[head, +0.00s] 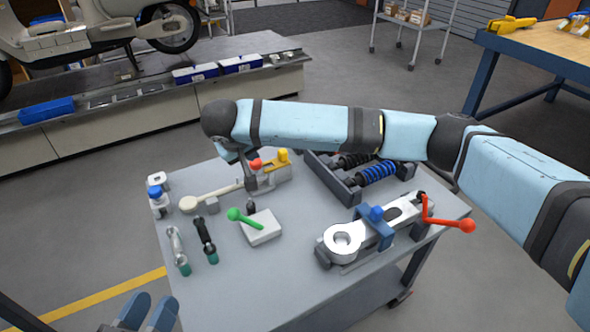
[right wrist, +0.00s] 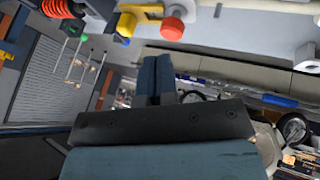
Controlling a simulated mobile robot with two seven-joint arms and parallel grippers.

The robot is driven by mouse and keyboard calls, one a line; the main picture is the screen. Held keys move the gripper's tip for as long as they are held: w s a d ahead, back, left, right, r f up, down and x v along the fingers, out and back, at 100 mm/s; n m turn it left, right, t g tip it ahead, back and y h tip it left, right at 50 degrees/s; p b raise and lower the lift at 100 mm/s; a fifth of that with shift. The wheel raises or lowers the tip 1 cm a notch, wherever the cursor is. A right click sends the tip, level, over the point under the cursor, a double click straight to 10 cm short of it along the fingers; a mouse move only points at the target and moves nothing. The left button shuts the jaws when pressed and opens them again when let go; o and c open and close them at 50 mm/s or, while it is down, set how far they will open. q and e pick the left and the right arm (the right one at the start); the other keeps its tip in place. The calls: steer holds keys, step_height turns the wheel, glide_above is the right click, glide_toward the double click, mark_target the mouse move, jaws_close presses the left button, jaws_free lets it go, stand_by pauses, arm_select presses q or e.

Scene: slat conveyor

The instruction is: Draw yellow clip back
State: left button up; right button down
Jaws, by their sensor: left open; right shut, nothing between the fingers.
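The yellow clip (head: 283,156) stands on a fixture at the back of the grey table in the head view, beside a red-tipped dark lever (head: 255,165). In the right wrist view the yellow clip (right wrist: 127,22) is at the top, next to the red knob (right wrist: 172,28). My right gripper (right wrist: 155,78) is shut and empty, its two blue fingers together, apart from the clip. In the head view my right wrist mostly hides it, left of the clip. My left gripper (head: 145,312) is open and empty at the lower left, off the table's front corner.
On the table are a green-handled block (head: 262,231), a clamped metal arm with a red handle (head: 375,226), a tray with dark and blue springs (head: 348,188), small tools (head: 205,240) and a blue-capped bottle (head: 157,200). The table's front middle is clear.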

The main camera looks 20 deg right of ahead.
steer(key=d, duration=0.2)
steer(key=b, duration=0.5)
glide_toward(277, 160)
steer(key=shift+m+h, duration=0.3)
steer(key=shift+h, duration=0.1)
steer(key=x, duration=0.4)
steer(key=shift+w+a+f, duration=0.1)
steer(key=shift+a+f, duration=0.1)
steer(key=shift+f, duration=0.25)
steer(key=shift+w+d+f, duration=0.2)
steer(key=shift+w+f, duration=0.05)
steer(key=shift+f, duration=0.1)
arm_select(q)
steer(key=shift+m+g, duration=0.6)
steer(key=shift+m, duration=0.1)
steer(key=f, duration=0.4)
steer(key=shift+w+d+f, duration=0.3)
steer(key=shift+w+d, duration=0.05)
